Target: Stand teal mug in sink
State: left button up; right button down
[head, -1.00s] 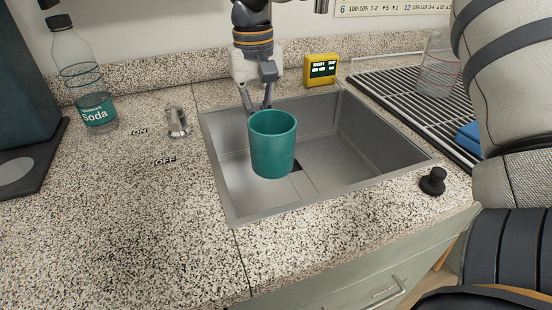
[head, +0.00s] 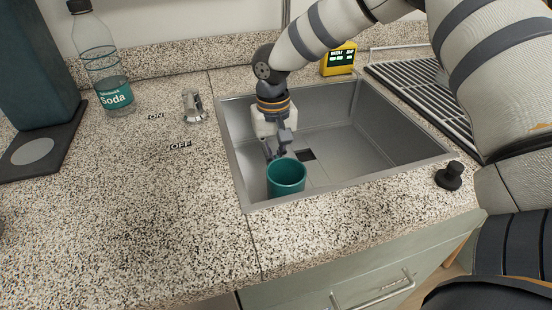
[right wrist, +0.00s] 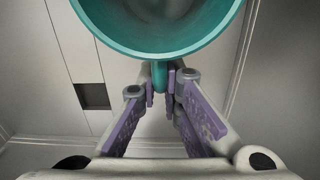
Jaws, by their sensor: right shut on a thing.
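The teal mug (head: 286,177) is upright inside the metal sink (head: 390,130), near its front left wall. The sink's front rim hides its lower part, so I cannot tell whether it touches the sink floor. My right gripper (head: 277,155) reaches down into the sink behind the mug. In the right wrist view, my right gripper (right wrist: 162,82) is shut on the handle of the teal mug (right wrist: 160,45), and the mug's open mouth shows at the top. My left gripper is not in view.
A soda bottle (head: 104,70) and a tap lever (head: 194,107) stand on the speckled counter left of the sink. A yellow timer (head: 339,59) is behind it. A wire rack (head: 425,90) and black knob (head: 450,176) are at the right. The drain (head: 307,155) is uncovered.

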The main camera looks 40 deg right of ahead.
jog(key=shift+f, duration=0.1)
jog(key=c, duration=1.8)
grip_release()
jog(key=shift+f, duration=0.1)
jog(key=shift+o, duration=0.2)
jog(key=shift+r, duration=0.25)
jog(key=r, duration=1.2)
jog(key=shift+w, duration=0.2)
